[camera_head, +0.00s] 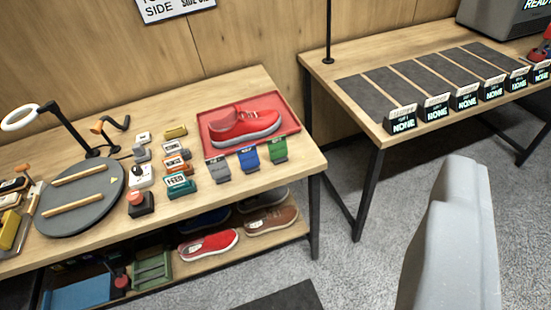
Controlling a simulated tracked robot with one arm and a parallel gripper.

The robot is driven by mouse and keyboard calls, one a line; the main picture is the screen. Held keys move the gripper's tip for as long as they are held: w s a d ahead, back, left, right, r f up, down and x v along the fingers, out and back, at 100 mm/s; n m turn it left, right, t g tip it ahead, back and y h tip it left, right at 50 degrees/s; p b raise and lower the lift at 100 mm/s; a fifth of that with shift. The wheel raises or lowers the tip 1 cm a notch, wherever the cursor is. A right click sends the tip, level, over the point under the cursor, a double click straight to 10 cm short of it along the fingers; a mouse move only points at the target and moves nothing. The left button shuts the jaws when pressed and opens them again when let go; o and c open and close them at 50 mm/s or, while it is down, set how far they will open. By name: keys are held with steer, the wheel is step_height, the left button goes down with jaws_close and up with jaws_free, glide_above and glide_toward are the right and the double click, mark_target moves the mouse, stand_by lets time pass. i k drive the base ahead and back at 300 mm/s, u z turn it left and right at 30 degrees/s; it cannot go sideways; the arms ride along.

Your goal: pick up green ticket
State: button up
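No gripper fingers show in the head camera view. A pale grey part of my own body (452,240) rises at the lower right, well apart from the ticket.
A red sneaker (243,126) lies in the tray. A round dark turntable (81,197), a ring lamp (20,117) and small labelled blocks crowd the table's left. More shoes (208,244) sit on the lower shelf. A second table (433,90) with dark mats stands right; open floor lies between.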

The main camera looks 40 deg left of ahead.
mark_target(277, 146)
steer(key=u, duration=0.05)
steer(key=i, duration=0.9)
steer(key=z, duration=0.05)
